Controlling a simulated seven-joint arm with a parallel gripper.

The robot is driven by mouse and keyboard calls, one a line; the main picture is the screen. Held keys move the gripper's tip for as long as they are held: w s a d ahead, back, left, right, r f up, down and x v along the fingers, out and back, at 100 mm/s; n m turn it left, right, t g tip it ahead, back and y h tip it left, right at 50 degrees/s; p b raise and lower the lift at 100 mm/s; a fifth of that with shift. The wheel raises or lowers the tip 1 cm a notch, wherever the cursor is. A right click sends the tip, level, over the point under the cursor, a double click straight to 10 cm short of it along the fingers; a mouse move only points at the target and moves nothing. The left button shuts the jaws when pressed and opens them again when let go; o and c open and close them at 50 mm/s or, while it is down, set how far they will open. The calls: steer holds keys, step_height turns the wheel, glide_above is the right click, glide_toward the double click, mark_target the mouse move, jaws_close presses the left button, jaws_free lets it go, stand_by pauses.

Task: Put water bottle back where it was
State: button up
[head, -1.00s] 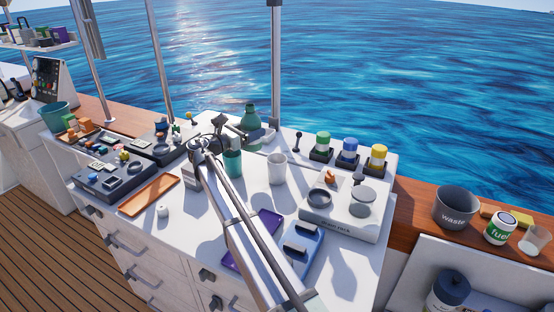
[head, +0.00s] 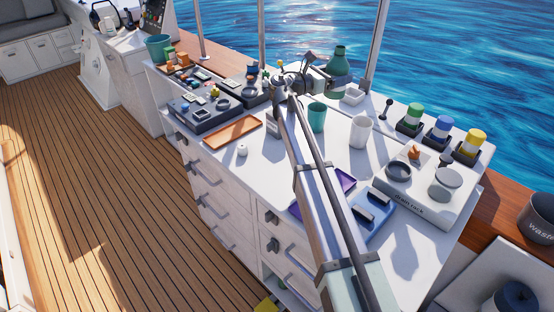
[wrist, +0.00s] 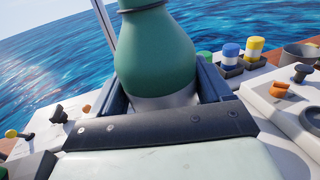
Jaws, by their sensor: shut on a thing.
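The water bottle is green with a pale lower part; it shows in the head view (head: 339,63) and large in the wrist view (wrist: 155,55). My gripper (head: 338,86) is shut on it, with one dark blue jaw on each side of its lower part in the wrist view (wrist: 158,92). The bottle looks close to upright, above the far edge of the white counter. An open white square holder (head: 353,97) is just right of and below the bottle in the head view. The bottle's base is hidden by my gripper.
A teal cup (head: 317,118) and a white cup (head: 361,132) stand near my arm. Green, blue (head: 440,130) and yellow capped jars stand in dark holders along the far edge. Water lies beyond the counter.

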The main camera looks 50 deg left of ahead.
steer(key=s+a+n+y, duration=0.2)
steer(key=s+n+y, duration=0.6)
steer(key=s, duration=1.6)
steer(key=shift+m+y, duration=0.8)
steer(key=shift+m, duration=0.1)
steer(key=shift+w+a+f, duration=0.1)
steer(key=shift+a+f, duration=0.05)
steer(key=shift+f, duration=3.65)
steer(key=shift+a+f, duration=0.1)
steer(key=shift+f, duration=3.7)
steer(key=shift+f, duration=0.15)
steer(key=o, duration=1.2)
steer(key=shift+o, duration=0.2)
steer(key=shift+r, duration=0.2)
steer(key=v, duration=1.2)
